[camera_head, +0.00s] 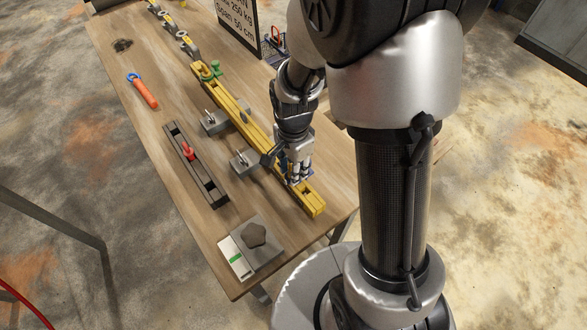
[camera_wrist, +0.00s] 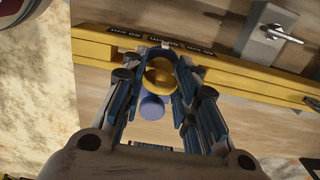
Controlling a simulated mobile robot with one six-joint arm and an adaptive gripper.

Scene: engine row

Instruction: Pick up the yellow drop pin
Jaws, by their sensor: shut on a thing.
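The yellow drop pin (camera_wrist: 160,74) shows in the wrist view as a round yellow head between my fingers. My gripper (camera_wrist: 158,88) is shut on it, with the blue-lined fingers on either side. A round blue-grey disc (camera_wrist: 152,107) shows just below the head; I cannot tell what it belongs to. In the head view my gripper (camera_head: 297,178) points down at the near end of the long yellow beam (camera_head: 313,204), and its fingers hide the pin there. Whether the pin is seated in the beam or clear of it, I cannot tell.
Two grey blocks with metal handles (camera_head: 240,160) stand left of the beam. A sign (camera_head: 238,20) stands behind.

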